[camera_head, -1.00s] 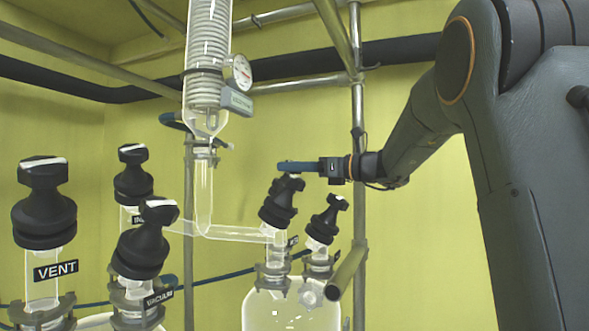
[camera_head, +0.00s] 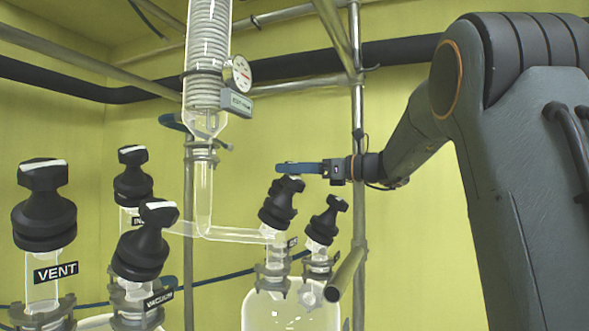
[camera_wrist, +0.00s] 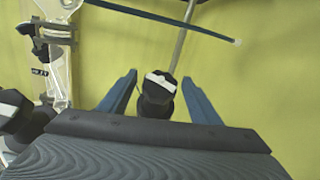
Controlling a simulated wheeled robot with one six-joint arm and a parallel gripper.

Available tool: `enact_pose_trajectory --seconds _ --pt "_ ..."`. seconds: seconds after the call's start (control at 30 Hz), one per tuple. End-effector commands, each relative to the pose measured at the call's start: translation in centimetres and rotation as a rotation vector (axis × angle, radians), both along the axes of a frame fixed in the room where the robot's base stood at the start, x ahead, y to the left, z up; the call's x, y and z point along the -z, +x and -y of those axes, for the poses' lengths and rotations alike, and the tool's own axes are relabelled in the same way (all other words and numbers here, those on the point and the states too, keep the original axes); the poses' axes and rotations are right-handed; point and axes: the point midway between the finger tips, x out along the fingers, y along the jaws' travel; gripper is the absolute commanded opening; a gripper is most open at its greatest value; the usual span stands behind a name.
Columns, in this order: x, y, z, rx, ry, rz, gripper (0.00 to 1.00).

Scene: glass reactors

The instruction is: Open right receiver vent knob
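The right receiver is a clear glass vessel (camera_head: 292,308) at lower centre in the head view, with two black knobs on its necks. The larger, tilted knob (camera_head: 278,205) is at the left neck, and the smaller knob (camera_head: 325,222) is to its right. Their labels are too small to read. My gripper (camera_head: 282,168) has its blue fingers level with the larger knob's top. In the wrist view, my gripper (camera_wrist: 158,88) is open, and a black knob with a white-marked top (camera_wrist: 158,90) appears between its spread fingers. I see no clear contact.
Knobs labelled VENT (camera_head: 44,205) and VACUUM (camera_head: 141,242) stand at left, with another knob (camera_head: 133,177) behind. Another knob (camera_wrist: 14,105) shows at left in the wrist view.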

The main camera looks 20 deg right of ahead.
Motion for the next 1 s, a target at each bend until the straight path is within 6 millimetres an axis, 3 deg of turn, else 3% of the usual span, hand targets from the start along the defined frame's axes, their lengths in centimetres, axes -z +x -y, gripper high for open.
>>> enact_pose_trajectory --seconds 0.27,0.7,1.0 --pt "0.1 -0.5 0.7 0.001 0.0 0.0 0.57" --pt "0.3 -4.2 5.8 0.003 0.0 0.0 0.57" --pt "0.2 -4.7 6.3 0.0 0.0 0.0 0.57"
